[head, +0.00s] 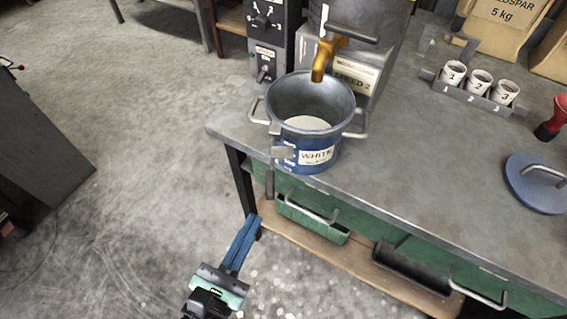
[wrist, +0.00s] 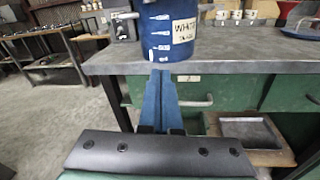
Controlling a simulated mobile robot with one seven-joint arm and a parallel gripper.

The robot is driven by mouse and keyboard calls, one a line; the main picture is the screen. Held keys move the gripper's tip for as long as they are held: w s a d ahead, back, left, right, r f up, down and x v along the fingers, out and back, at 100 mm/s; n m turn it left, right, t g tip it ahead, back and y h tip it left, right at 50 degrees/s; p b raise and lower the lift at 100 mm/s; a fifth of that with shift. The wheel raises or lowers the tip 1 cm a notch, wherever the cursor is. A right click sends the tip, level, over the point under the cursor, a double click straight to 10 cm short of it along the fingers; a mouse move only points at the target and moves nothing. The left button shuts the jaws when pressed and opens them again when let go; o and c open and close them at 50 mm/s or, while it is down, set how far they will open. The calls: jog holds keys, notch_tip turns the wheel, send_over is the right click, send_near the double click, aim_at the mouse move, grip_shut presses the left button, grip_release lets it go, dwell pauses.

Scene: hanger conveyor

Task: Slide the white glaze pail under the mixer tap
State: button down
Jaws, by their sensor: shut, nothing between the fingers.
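The white glaze pail (head: 317,160) is a blue pail with a "WHITE" label and two side handles. It stands upright on the grey bench near its left front corner, with pale glaze inside. The brass mixer tap (head: 321,66) is above the pail's back rim, its spout over or close behind the opening. In the wrist view the pail (wrist: 160,36) is at the top, cut off by the frame. My gripper (head: 251,222) is shut and empty, below the bench top in front of the pail, apart from it. Its blue fingers (wrist: 158,76) point up toward the pail's base.
The bench (head: 430,185) has green drawers (head: 313,209) and a lower wooden shelf. A rack of numbered cups (head: 475,88), a blue lid (head: 540,186) and a red-handled tool (head: 552,120) lie to the right. A control box (head: 265,40) stands behind left.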

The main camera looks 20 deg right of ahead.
aim_at(291, 162)
jog(key=w+d, duration=0.2)
jog(key=d, duration=0.1)
jog(key=w+d+n, duration=0.1)
jog(key=w+d, duration=0.2)
jog(key=w+d+n, duration=0.1)
jog(key=w+d, duration=0.2)
jog(key=shift+d+f, duration=0.25)
jog(key=shift+d, duration=0.1)
jog(key=x, duration=0.3)
jog(key=shift+w+d, duration=0.2)
jog(key=shift+w, duration=0.05)
jog(key=shift+s+a, duration=0.15)
